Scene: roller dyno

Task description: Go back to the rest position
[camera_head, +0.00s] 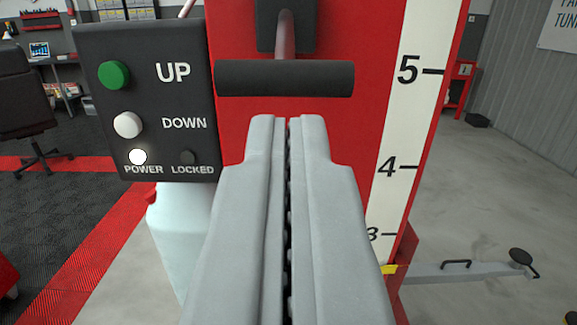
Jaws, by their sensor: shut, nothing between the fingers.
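My gripper (287,120) is in the middle of the camera view, pointing forward with its two grey fingers together and nothing between them. Its tips show just below a black T-shaped handle (284,78) on the red post (375,60). I cannot tell whether the tips touch the handle or are apart from it. Left of the handle is a black control box (150,95) with a green UP button (114,75), a white DOWN button (128,124), a lit POWER lamp (138,157) and a dark LOCKED lamp (188,157).
A white scale (410,110) with numbers runs up the post. A grey lift arm (470,271) reaches out low on the right. A pale cylinder (178,235) stands below the box. An office chair (28,105) is at left. The floor at right is mostly clear.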

